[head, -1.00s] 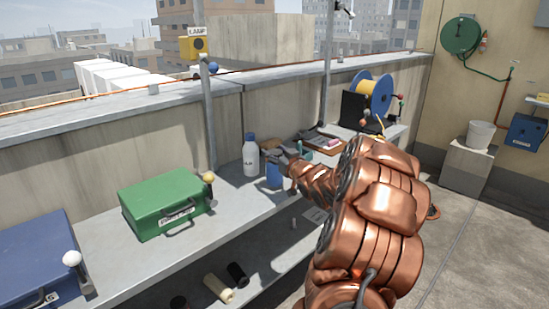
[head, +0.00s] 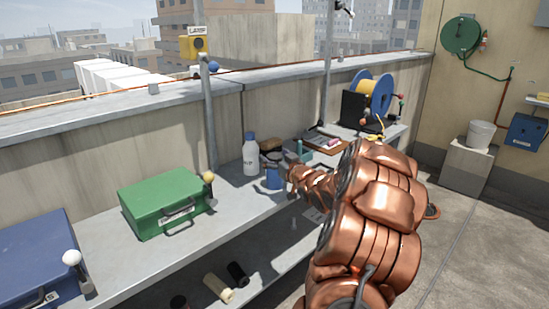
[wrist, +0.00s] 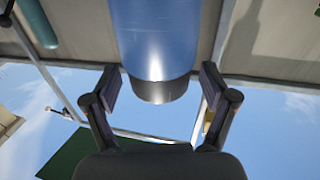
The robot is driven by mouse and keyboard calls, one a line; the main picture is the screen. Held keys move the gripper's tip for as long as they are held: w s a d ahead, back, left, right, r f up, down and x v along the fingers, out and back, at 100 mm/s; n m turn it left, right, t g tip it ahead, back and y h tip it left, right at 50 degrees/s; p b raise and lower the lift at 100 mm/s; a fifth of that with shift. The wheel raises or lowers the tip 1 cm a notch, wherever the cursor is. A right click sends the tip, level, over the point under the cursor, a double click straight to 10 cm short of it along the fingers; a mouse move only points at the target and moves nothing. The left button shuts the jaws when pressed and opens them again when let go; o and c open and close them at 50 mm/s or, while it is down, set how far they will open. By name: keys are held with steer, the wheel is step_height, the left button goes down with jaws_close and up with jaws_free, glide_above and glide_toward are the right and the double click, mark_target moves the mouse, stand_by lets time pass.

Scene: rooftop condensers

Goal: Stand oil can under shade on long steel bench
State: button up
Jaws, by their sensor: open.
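A blue can (head: 273,178), which looks like the oil can, stands upright on the long steel bench (head: 245,192), just right of a white bottle. My gripper (head: 276,152) is at the can's upper part, and my arm comes in from the right. In the wrist view, which is upside down, the blue can (wrist: 157,40) reaches in from the top edge with a grey end. My open fingers (wrist: 160,90) are on either side of that end, with gaps between them and it. I cannot identify the shade.
The white bottle (head: 250,155) stands close left of the can. A green case (head: 165,203) and a blue case (head: 38,260) are further left. A post (head: 208,120) rises behind the bench. A clipboard and a cable reel (head: 374,93) are to the right.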

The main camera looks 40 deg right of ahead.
steer(key=shift+r, duration=0.3)
steer(key=v, duration=1.2)
steer(key=shift+f, duration=0.2)
steer(key=s+a+f+g, duration=0.1)
steer(key=a+f+g, duration=0.4)
steer(key=a, duration=0.3)
steer(key=s+a+f+g, duration=0.1)
steer(key=a+f+g, duration=0.45)
steer(key=a, duration=0.35)
steer(key=s+a+n+g+y, duration=0.2)
steer(key=s+a+g, duration=0.8)
steer(key=s+a, duration=1.4)
steer(key=shift+s+r+n+y, duration=0.15)
steer(key=shift+s+n+y, duration=0.25)
steer(key=shift+s+y, duration=0.8)
